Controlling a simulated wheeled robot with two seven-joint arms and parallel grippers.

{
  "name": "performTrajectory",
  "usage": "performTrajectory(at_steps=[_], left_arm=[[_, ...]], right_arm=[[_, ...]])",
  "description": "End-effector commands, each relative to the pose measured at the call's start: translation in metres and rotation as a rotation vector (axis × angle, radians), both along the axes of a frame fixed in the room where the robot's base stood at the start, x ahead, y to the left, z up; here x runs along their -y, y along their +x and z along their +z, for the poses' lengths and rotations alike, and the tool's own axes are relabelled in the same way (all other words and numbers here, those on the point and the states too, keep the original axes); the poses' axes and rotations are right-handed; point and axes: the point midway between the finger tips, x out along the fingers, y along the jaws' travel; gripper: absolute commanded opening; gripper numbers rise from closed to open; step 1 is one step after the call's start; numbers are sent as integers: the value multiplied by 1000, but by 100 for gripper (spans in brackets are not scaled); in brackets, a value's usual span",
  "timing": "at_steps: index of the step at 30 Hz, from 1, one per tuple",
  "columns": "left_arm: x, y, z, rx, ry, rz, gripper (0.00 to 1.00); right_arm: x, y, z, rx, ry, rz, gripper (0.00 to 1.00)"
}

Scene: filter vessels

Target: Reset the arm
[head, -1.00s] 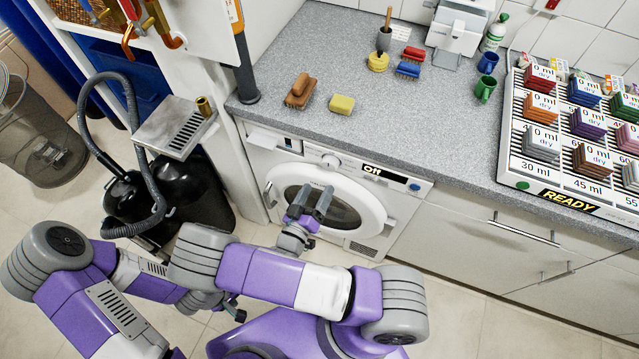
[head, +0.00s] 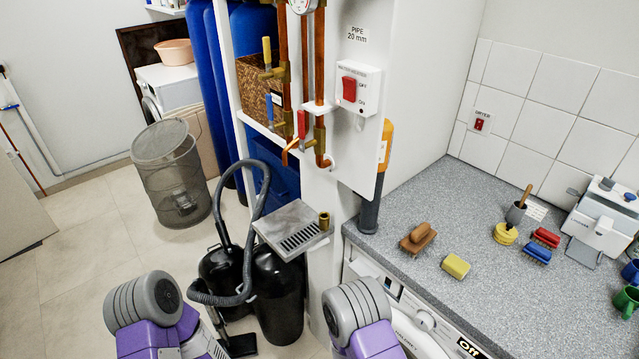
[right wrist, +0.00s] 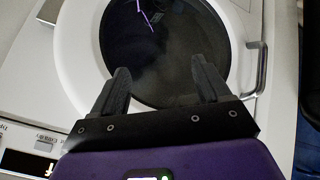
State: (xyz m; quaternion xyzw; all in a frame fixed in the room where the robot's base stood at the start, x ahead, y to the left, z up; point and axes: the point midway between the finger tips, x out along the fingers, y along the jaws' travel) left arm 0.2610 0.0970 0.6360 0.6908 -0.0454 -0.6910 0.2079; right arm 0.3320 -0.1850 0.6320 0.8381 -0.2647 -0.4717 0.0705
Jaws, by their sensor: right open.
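My right gripper (right wrist: 160,85) shows in the right wrist view with its two dark fingers spread apart and nothing between them. It faces the round door (right wrist: 72,60) of the white front-loading machine, and I cannot tell how far off it is. In the head view only purple and grey parts of my arms show at the bottom edge. Neither gripper shows there. The white machine (head: 415,338) stands under the counter at the lower right of the head view, partly cut off, with its display reading "Off".
The grey counter (head: 400,190) holds a brown brush (head: 418,238), a yellow sponge (head: 456,266), small brushes and green and blue cups. A metal drip tray (head: 290,228), black vessels with a hose (head: 275,295), copper pipes and a mesh bin (head: 172,175) stand left. The floor at far left is clear.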

Motion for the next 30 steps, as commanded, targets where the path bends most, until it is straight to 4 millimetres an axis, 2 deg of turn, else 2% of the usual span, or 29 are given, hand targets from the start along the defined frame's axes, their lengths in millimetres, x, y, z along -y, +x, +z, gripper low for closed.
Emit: performTrajectory(at_steps=[1,3,5,9,12,18,30], left_arm=[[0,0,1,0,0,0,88],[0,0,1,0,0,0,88],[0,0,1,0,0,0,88],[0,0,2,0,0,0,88],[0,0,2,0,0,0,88],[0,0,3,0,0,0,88],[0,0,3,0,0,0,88]], right_arm=[[-8,-11,-12,-67,117,-15,76],[-24,-23,-22,-149,272,-11,76],[-39,-33,-26,-212,401,-1,76],[-68,-52,-19,-321,656,43,76],[-79,-61,-8,-370,777,84,76],[-87,-70,6,-416,885,145,76],[-87,-71,7,-419,892,151,76]])
